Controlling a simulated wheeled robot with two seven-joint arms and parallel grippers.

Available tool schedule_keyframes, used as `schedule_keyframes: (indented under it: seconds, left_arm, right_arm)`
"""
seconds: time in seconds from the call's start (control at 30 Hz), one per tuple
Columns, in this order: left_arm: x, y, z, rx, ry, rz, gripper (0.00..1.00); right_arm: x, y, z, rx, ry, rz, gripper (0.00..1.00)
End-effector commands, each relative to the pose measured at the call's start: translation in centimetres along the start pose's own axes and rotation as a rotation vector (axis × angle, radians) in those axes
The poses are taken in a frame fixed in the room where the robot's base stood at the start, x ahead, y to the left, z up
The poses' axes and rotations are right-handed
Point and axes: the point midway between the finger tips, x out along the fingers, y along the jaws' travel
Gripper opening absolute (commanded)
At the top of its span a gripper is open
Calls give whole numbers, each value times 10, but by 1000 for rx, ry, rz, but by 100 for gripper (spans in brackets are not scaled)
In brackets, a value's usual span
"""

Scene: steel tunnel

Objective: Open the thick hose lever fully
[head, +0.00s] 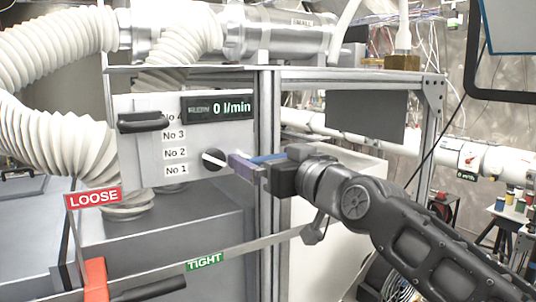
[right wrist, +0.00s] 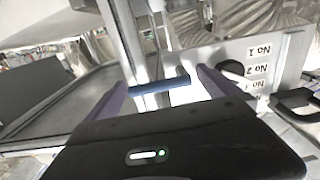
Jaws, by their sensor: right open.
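My right gripper (head: 244,160) comes in from the right in front of the panel's right edge, with its fingers pointing left. In the right wrist view its purple fingers (right wrist: 161,78) are apart. A short blue bar (right wrist: 160,86) shows in the gap between them; it also shows in the head view (head: 268,158). I cannot tell whether a finger touches it. A black knob with a white pointer (head: 213,159) is just left of the fingertips. A black handle (head: 143,122) sticks out at the panel's upper left. Which part is the thick hose lever is unclear. My left gripper is out of view.
The white panel (head: 145,172) has labels No 1 to No 4 and a display (head: 218,108) reading 0 l/min. A LOOSE sign (head: 93,197), an orange part (head: 95,280) and a TIGHT sign (head: 204,262) are low in front. Thick white hoses (head: 50,140) fill the left. A metal post stands behind my gripper.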

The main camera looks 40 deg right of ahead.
Motion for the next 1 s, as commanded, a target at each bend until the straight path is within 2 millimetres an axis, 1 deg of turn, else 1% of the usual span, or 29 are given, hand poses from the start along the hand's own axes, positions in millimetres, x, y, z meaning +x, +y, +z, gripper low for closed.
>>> schedule_keyframes:
  seconds: [0.17,1.0]
  left_arm:
    - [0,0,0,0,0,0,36]
    - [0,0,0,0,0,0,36]
  right_arm:
    - [0,0,0,0,1,0,99]
    - [-1,0,0,0,1,-1,30]
